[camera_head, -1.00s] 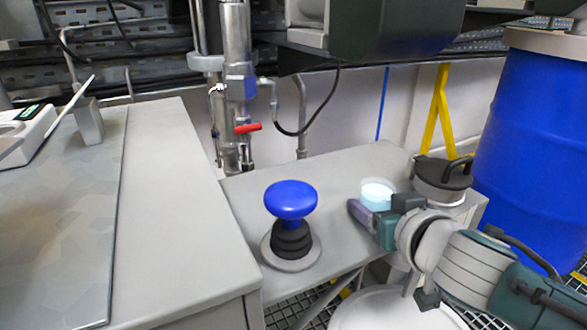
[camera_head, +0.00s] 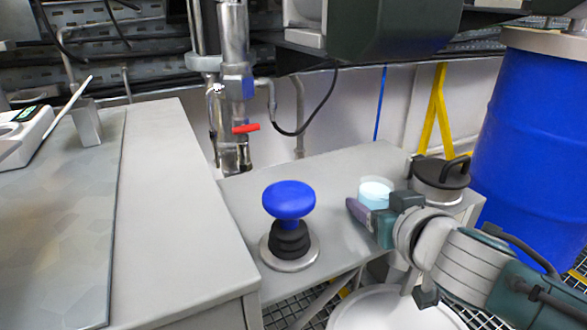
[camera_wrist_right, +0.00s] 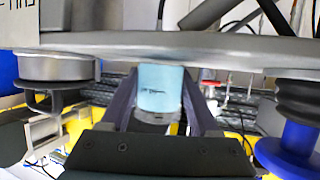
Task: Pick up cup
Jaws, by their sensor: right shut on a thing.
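The cup (camera_head: 375,191) is small and clear with light blue contents. It is upright at the right part of the low grey table, in the head view. My right gripper (camera_head: 367,209) reaches it from the front right and is shut on it. In the wrist view, the cup (camera_wrist_right: 160,88) sits between the two dark purple fingers of the right gripper (camera_wrist_right: 162,108). That picture is upside down, with the table's surface across the top. The cup appears to be at the table surface; any gap beneath it is not visible. My left gripper is not in view.
A grey pot with a black handle (camera_head: 440,178) stands close to the right of the cup. A blue mushroom-shaped knob (camera_head: 289,200) stands to the left on the low table (camera_head: 335,165). A blue drum (camera_head: 530,150) is at the right. Pipes with a red lever (camera_head: 246,128) stand behind.

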